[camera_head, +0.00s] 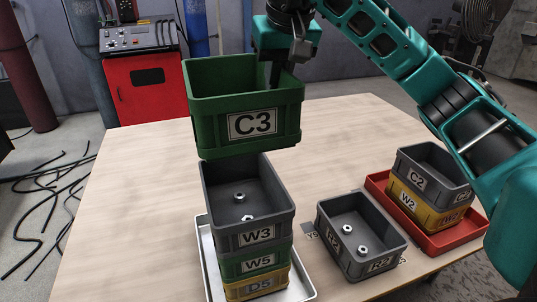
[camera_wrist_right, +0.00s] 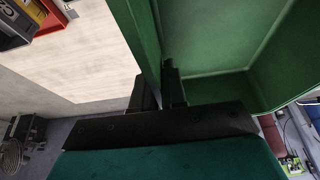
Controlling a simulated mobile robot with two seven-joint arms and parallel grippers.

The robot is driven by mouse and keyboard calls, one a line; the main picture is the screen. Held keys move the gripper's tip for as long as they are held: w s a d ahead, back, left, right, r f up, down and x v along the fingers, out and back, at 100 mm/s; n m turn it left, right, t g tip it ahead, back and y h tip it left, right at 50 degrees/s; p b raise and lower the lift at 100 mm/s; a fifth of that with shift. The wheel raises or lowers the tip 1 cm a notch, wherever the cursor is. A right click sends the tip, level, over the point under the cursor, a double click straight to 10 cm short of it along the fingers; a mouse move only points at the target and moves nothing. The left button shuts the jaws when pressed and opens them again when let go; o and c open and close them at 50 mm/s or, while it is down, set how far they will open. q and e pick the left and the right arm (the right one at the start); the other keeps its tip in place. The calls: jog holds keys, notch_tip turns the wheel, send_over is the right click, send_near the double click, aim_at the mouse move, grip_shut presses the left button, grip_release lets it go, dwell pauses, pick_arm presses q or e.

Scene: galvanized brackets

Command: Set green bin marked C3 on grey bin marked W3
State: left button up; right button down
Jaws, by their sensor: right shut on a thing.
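The green bin marked C3 (camera_head: 215,120) is held in the air, roughly level. In the head view it shows just above the back rim of the grey bin marked W3 (camera_head: 283,221); the exact gap cannot be told. My right gripper (camera_head: 274,74) is shut on the back right wall of the green bin, and the right wrist view shows its fingers (camera_wrist_right: 160,88) around that wall (camera_wrist_right: 142,35). The W3 bin is open-topped, with a few metal nuts inside. It sits on a green bin marked W5 (camera_head: 282,252). My left gripper is not in view.
Below W5 is a yellow bin marked D5 (camera_head: 283,284) on a light metal tray (camera_head: 208,258). Right of it stands a grey bin with nuts (camera_head: 330,241). A red tray (camera_head: 447,240) holds grey C2 (camera_head: 432,187) on yellow W2 (camera_head: 428,213). The table's back left is clear.

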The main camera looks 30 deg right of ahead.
jog(key=shift+f+b, duration=0.5)
jog(key=shift+f, duration=6.05)
jog(key=shift+f+b, duration=0.45)
jog(key=shift+f, duration=0.1)
jog(key=c, duration=1.2)
grip_release()
